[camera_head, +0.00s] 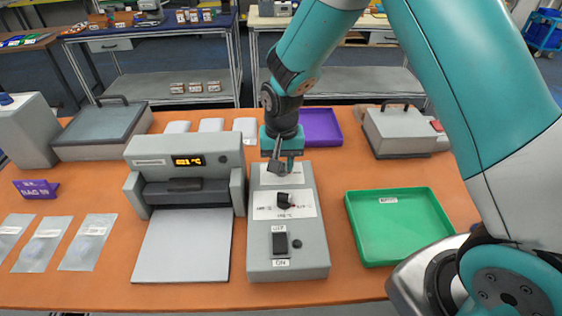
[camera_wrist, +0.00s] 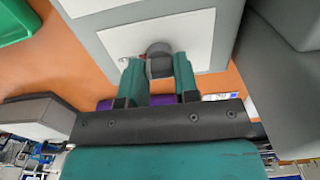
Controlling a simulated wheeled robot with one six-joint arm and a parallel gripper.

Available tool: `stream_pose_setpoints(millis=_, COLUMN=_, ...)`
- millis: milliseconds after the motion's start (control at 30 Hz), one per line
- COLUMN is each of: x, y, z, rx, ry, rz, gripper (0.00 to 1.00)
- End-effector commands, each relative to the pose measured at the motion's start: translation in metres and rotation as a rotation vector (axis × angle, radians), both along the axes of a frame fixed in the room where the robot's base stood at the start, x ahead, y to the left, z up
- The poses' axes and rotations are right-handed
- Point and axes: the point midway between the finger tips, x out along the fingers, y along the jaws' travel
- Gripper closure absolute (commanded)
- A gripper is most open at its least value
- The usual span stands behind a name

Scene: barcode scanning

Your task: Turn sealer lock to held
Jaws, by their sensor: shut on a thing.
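The sealer (camera_head: 188,165) stands on the orange table with a lit display on its front. To its right is a grey control box (camera_head: 261,262), which also shows in the wrist view (camera_wrist: 95,42). Its far white plate bears a grey lock knob (camera_wrist: 159,62). My gripper (camera_wrist: 158,78) is shut on this knob, one teal finger on each side. In the head view my gripper (camera_head: 281,160) comes down over the far plate and hides part of it, so the knob's markings cannot be read. A small red mark shows beside the knob in the wrist view.
A black dial (camera_head: 284,199) and a rocker switch (camera_head: 280,242) sit nearer on the box. A green tray (camera_head: 358,250) lies right, a purple tray (camera_head: 322,124) behind. Clear pouches (camera_head: 88,243) lie left. A grey lidded case (camera_head: 392,128) stands back right.

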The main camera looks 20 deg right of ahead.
Motion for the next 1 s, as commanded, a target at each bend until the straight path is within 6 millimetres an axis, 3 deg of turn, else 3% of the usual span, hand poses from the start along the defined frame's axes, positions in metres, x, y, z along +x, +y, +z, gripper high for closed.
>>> stream_pose_setpoints(millis=333, x=0.002, y=0.0, z=0.002, rx=0.0, ry=-0.006, rz=-0.004, gripper=0.95)
stream_pose_setpoints(millis=367, x=0.002, y=0.0, z=0.002, rx=0.0, ry=-0.005, rz=-0.004, gripper=0.65)
stream_pose_setpoints(millis=433, x=0.002, y=0.0, z=0.001, rx=0.0, ry=-0.005, rz=-0.003, gripper=0.48)
stream_pose_setpoints(millis=467, x=0.001, y=0.0, z=0.001, rx=0.001, ry=-0.004, rz=-0.003, gripper=0.46)
stream_pose_setpoints(millis=767, x=0.001, y=0.0, z=0.003, rx=0.0, ry=-0.003, rz=-0.002, gripper=0.46)
stream_pose_setpoints(millis=867, x=0.001, y=0.0, z=0.011, rx=0.001, ry=-0.004, rz=-0.001, gripper=0.46)
stream_pose_setpoints(millis=1000, x=0.002, y=0.0, z=0.038, rx=0.002, ry=-0.009, rz=-0.002, gripper=0.46)
